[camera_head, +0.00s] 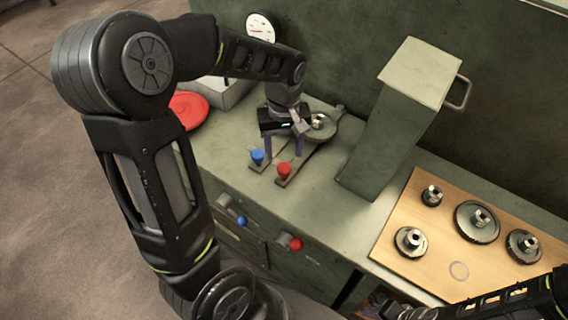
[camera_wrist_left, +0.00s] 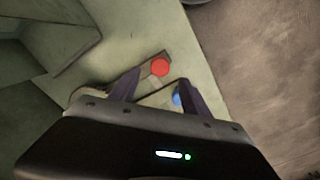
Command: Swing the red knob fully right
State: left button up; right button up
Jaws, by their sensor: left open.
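A red knob (camera_head: 283,170) stands on a narrow dark bar on the green bench top. A blue knob (camera_head: 257,156) stands on a similar bar to its left. My left gripper (camera_head: 284,150) is open, its fingers pointing down just behind these two knobs. In the left wrist view, the red knob (camera_wrist_left: 160,67) shows beyond and between the fingertips of the left gripper (camera_wrist_left: 160,77); the blue knob (camera_wrist_left: 177,97) is partly hidden by one finger. I cannot tell whether a finger touches either knob. Another red knob (camera_head: 296,244) sticks out of the bench front. My right arm shows at bottom right; its jaws are unclear.
A second blue knob (camera_head: 241,221) is on the bench front. A tall green block with a handle (camera_head: 393,140) stands right of the gripper. A wooden board (camera_head: 400,266) carries several round metal pieces. A round metal part (camera_head: 322,127), a dial (camera_head: 261,27) and a red disc (camera_head: 188,110) are nearby.

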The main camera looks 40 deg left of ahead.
aim_at(284, 167)
pick_arm(q)
notch_tip(284, 167, down, 7)
jog(key=shift+r+p, duration=0.1)
jog(key=shift+p, duration=0.2)
jog(key=shift+c, duration=0.6)
grip_shut()
dwell(0.8)
